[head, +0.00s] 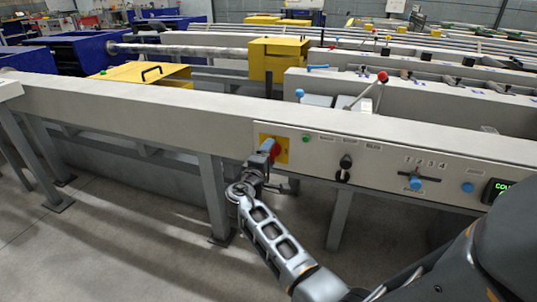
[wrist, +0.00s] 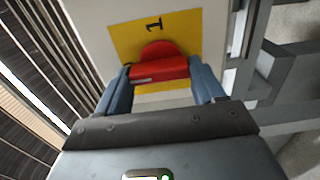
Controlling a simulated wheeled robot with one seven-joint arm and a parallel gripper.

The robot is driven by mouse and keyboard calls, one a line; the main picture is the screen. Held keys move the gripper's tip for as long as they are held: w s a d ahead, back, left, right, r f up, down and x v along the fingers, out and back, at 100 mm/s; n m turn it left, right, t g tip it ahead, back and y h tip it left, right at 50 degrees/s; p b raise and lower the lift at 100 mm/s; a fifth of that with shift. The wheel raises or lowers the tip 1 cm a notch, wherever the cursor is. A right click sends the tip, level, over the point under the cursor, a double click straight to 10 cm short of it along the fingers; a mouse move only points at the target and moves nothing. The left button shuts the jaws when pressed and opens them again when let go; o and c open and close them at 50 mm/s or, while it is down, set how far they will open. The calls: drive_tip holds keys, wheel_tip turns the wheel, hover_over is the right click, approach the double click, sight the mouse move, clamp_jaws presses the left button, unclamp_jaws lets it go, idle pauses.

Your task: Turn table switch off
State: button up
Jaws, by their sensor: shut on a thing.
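The table switch is a red rotary knob (head: 277,150) on a square yellow plate (head: 285,158) on the front of the long light-grey table. In the wrist view the red knob (wrist: 160,69) has a raised bar lying across the picture. A black "1" shows on the yellow plate (wrist: 122,36) above it. My gripper (head: 269,149) has come up to the panel from the front. Its two blue-grey fingers are shut on the two ends of the knob's bar. Markings on the plate below the knob are hidden by my gripper.
Right of the plate are a green button (head: 306,139), a black selector (head: 345,163), a blue-knobbed lever (head: 416,183), a blue button (head: 467,187) and a green display (head: 498,190). Levers and yellow boxes stand behind. Table legs (head: 214,195) stand below; the front floor is clear.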

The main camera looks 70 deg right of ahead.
drive_tip(key=shift+w+d+r, duration=0.1)
idle(0.3)
drive_tip(key=o, duration=1)
drive_tip(key=shift+o, duration=0.2)
drive_tip(key=a, duration=0.7)
drive_tip(key=shift+s+a, duration=0.35)
drive_tip(key=shift+a, duration=0.05)
